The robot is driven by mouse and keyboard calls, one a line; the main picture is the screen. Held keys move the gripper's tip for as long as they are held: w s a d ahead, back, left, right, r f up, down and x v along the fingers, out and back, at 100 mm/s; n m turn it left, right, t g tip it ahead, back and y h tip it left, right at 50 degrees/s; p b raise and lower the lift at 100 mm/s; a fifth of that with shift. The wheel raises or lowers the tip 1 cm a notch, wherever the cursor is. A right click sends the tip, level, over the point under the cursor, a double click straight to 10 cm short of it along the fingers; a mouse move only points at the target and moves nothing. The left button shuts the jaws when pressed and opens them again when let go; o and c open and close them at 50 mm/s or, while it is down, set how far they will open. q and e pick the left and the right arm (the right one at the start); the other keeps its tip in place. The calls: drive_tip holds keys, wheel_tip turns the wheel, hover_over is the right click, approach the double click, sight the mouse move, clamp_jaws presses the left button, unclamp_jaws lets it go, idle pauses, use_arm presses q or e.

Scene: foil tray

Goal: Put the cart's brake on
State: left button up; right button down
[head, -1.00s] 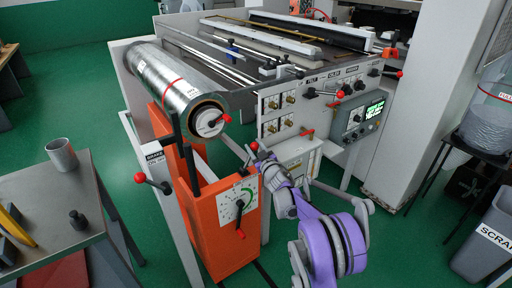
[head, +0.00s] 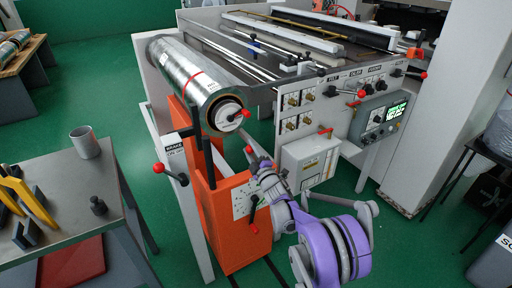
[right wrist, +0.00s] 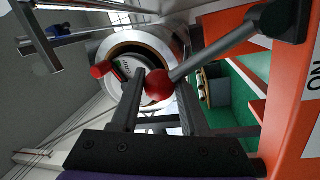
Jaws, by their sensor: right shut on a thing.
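The orange cart (head: 240,238) stands beneath the end of the foil roll (head: 190,80). My right gripper (head: 252,157) is at the cart's upper right side. It is shut on a red ball knob (head: 248,150). In the right wrist view the knob (right wrist: 159,85) sits between the fingertips, on a dark lever (right wrist: 215,48) whose pivot is on the orange cart. A white plate beside it reads "ON" (right wrist: 315,82). A plate marked "BRAKE" (head: 174,144) is near another red-knobbed lever (head: 159,167) on the left. My left gripper is out of view.
A grey machine with a control panel (head: 335,95) stands behind and right of the cart. The red-tipped lever (head: 245,114) on the roll's end is close to my gripper. A steel bench (head: 55,215) with a mug (head: 85,142) stands at left. Green floor is open between.

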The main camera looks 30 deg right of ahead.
drive_tip(key=shift+a+f+n+y, duration=0.15)
drive_tip(key=shift+a+f+n, duration=0.25)
drive_tip(key=shift+n, duration=0.35)
drive_tip(key=shift+a+f+n+y, duration=0.15)
drive_tip(key=shift+a+n, duration=0.3)
drive_tip(key=shift+n, duration=0.3)
drive_tip(key=shift+c, duration=2.2)
unclamp_jaws()
drive_tip(key=shift+f, duration=0.1)
drive_tip(key=s+f, duration=0.2)
drive_tip(key=s, duration=0.8)
drive_tip(key=shift+s, duration=0.4)
drive_tip(key=shift+r, duration=0.1)
